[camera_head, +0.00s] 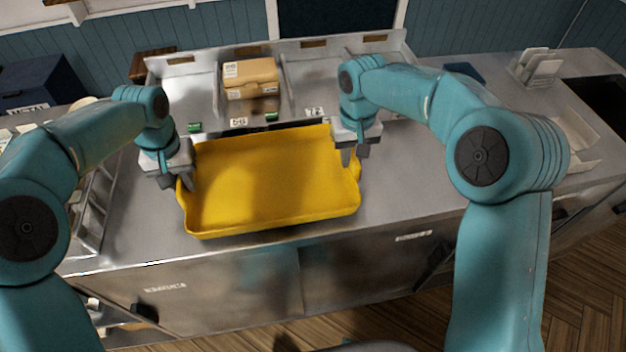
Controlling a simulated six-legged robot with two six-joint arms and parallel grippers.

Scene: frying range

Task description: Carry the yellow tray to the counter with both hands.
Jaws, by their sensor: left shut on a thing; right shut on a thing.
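The yellow tray (270,218) is in the middle of the head view, over the steel counter (400,190). It looks empty and roughly level. I cannot tell whether its underside touches the counter top. My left gripper (187,182) is shut on the tray's left rim. My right gripper (347,157) is shut on the tray's right rim, towards the far corner. The gripped bits of rim are partly hidden by the fingers.
Behind the tray stands a steel divided rack (190,95) with a cardboard box (250,75) in it and small labels along its front. A dark blue box (40,82) is at the far left. Pale holders (537,66) stand at the back right. Counter right of the tray is clear.

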